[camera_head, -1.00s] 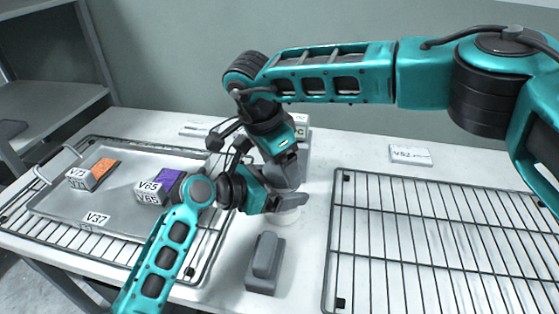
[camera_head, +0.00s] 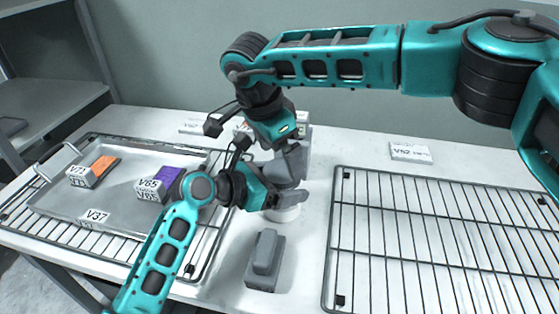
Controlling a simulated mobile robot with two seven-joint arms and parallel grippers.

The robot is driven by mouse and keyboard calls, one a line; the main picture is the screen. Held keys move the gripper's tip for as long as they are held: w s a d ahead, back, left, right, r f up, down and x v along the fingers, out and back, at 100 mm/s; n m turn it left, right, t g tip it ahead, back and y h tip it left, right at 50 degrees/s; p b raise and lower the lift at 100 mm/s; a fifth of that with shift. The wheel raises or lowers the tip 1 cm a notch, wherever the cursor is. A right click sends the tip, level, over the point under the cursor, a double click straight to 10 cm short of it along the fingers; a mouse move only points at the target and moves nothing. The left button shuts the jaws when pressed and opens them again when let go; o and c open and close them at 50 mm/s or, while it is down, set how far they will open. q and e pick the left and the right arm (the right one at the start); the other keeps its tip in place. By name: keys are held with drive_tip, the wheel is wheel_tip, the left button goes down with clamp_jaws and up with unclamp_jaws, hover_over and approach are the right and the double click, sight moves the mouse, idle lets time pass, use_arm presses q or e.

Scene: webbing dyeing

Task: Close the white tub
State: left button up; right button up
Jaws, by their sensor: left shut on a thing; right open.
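The white tub (camera_head: 284,213) stands on the bench at the middle, mostly hidden behind my grippers; only a low part of its pale wall shows. My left gripper (camera_head: 288,199) is at the tub's side, its fingers shut on it as far as the view shows. My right gripper (camera_head: 293,172) points down just above the tub, open, with its fingers close over the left gripper. The tub's top and any lid are hidden, so I cannot tell how the lid sits.
A grey block with a raised top (camera_head: 265,262) stands just in front of the tub. A metal tray (camera_head: 60,205) with labelled swatch blocks lies on a rack at left. An empty wire rack (camera_head: 440,240) fills the right. A label V52 (camera_head: 410,152) lies behind it.

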drive_tip(key=shift+r, duration=0.9)
drive_tip(key=shift+a+r+g+y, duration=0.1)
drive_tip(key=shift+r+g+y, duration=0.3)
drive_tip(key=shift+r+y, duration=0.1)
drive_tip(key=shift+w+d+r+g+y, duration=0.1)
drive_tip(key=shift+d+r+g+y, duration=0.25)
drive_tip(key=shift+r, duration=0.3)
drive_tip(key=shift+w+d+r+g+y, duration=0.1)
drive_tip(key=shift+r+g+y, duration=0.05)
drive_tip(key=shift+r+y, duration=0.4)
drive_tip(key=shift+f, duration=4)
